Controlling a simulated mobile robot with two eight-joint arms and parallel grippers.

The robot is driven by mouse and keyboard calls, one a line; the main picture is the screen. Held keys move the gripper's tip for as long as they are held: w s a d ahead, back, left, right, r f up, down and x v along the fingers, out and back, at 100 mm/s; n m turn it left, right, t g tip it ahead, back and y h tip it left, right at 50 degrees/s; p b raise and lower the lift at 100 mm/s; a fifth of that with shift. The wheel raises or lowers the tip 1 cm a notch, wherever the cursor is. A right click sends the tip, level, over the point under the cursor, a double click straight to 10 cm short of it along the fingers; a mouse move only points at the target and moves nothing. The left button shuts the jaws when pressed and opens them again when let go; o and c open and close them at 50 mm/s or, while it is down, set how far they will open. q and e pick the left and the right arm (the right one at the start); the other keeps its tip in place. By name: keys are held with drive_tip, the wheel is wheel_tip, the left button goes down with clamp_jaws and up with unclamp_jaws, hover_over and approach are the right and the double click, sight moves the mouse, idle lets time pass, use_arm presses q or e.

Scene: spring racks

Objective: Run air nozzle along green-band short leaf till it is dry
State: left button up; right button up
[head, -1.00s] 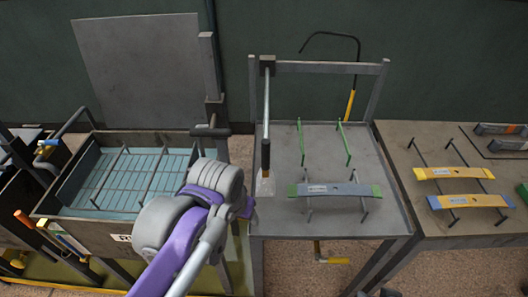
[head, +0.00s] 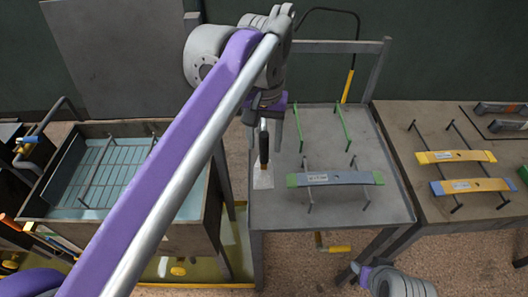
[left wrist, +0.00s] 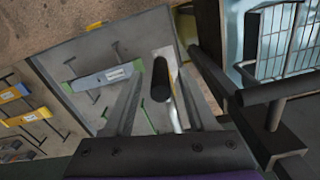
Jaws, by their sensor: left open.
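The green-band leaf (head: 335,179), grey with green ends, lies across two thin dark bars on the middle table; it also shows in the left wrist view (left wrist: 102,77). I cannot tell whether it is wet. A tool with a black grip (head: 264,150) and pale flat plate (head: 263,179) stands left of the leaf; I cannot tell for certain that it is the air nozzle. My left gripper (head: 264,137) is open above it. In the left wrist view the grip (left wrist: 160,80) lies between the open fingers. My right arm's end is at the lower right; its jaws are unclear.
A water tank (head: 172,221) stands left. Green bars (head: 343,127) stand behind the leaf. A black hose with a yellow end (head: 348,86) hangs at the back frame. Yellow leaves (head: 456,156) lie on the right table (head: 408,187). The middle table's front right (head: 350,210) is clear.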

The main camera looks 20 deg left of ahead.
sight(264, 152)
use_arm(q)
drive_tip(key=shift+f, duration=2.15)
clamp_jaws()
